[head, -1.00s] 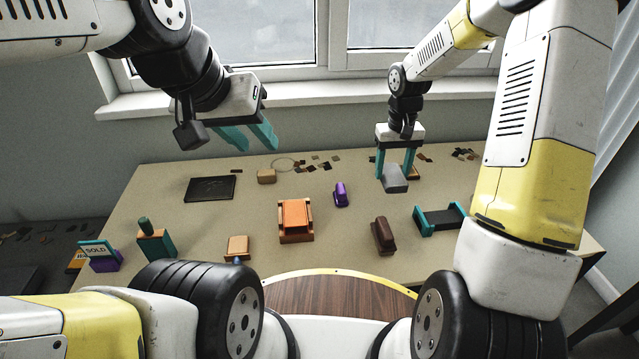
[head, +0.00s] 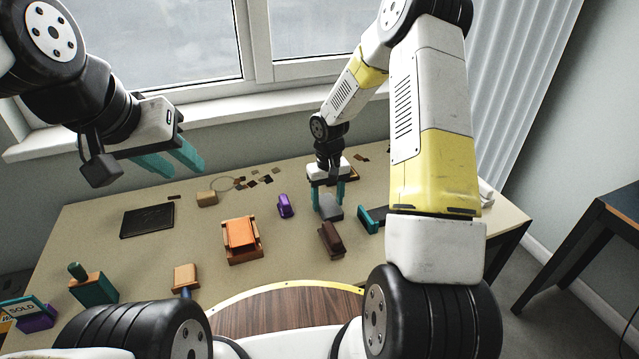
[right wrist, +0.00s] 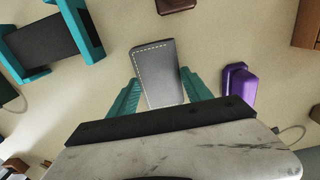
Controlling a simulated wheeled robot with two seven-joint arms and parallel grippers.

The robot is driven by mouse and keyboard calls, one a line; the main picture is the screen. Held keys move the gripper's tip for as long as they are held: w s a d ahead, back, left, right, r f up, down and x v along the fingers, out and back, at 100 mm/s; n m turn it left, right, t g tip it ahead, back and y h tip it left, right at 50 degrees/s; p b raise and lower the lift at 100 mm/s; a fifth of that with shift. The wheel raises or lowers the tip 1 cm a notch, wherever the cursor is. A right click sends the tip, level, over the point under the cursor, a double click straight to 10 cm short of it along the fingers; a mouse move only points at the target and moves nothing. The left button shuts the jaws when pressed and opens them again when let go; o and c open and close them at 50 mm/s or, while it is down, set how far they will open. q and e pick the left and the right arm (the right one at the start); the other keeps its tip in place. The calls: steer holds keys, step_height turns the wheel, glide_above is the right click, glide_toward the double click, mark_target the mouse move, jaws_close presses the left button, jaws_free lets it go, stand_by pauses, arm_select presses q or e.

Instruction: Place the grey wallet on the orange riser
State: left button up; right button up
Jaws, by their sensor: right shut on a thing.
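The grey wallet (head: 329,208) is between the teal fingers of my right gripper (head: 326,196), which is shut on it. In the right wrist view the wallet (right wrist: 157,78) shows pale stitching near one end, and the fingers touch its sides. I cannot tell whether it is clear of the table. The orange riser (head: 241,233), with brown sides, stands on the table to the left and nearer me. My left gripper (head: 172,160) is open and empty, above the table's back left part.
A purple object (head: 286,206) lies left of the wallet. A dark brown object (head: 331,240) lies just in front of it. A teal and black stand (head: 371,218) is to its right. A black pad (head: 147,220) lies at the left. Table between pad and riser is clear.

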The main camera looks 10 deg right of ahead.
steer(key=shift+f, duration=0.1)
steer(key=o, duration=1.1)
